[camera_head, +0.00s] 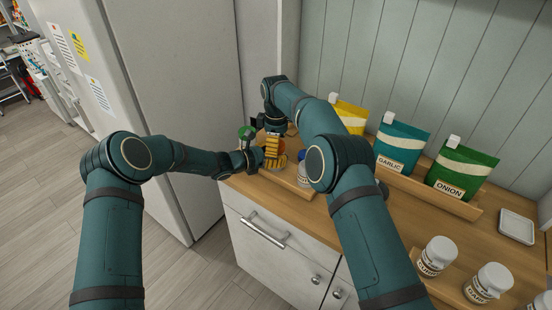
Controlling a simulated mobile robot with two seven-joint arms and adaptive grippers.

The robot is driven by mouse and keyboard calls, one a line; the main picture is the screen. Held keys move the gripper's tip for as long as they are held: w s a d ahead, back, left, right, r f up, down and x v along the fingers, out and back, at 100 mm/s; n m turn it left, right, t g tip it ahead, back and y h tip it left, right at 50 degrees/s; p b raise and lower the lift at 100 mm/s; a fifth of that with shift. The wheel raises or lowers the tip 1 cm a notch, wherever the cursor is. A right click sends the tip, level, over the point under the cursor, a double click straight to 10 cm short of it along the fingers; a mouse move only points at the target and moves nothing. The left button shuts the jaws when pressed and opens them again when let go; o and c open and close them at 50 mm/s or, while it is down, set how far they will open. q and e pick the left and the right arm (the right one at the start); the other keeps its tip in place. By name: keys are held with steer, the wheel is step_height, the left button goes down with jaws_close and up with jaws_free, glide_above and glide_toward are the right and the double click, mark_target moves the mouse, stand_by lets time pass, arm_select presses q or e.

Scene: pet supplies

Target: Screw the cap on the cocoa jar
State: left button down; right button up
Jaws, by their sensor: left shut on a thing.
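My left gripper (262,158) reaches in from the left, low over the left end of the wooden counter. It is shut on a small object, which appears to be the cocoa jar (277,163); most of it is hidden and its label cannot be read. Whether the right fingers are open or shut is too small to tell. No cap can be made out clearly between the grippers.
A jar with a blue cap (303,166) is just right of the grippers. Garlic (400,145) and onion (462,170) pouches stand on a wooden rack. White-capped jars (437,255) are at front right. A tall grey cabinet (175,90) borders the left.

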steer(key=c, duration=1)
steer(key=m, duration=0.7)
steer(key=shift+c, duration=0.2)
steer(key=m, duration=0.6)
steer(key=shift+d+f, duration=0.1)
steer(key=o, duration=1.3)
steer(key=shift+c, duration=0.2)
steer(key=shift+a, duration=0.25)
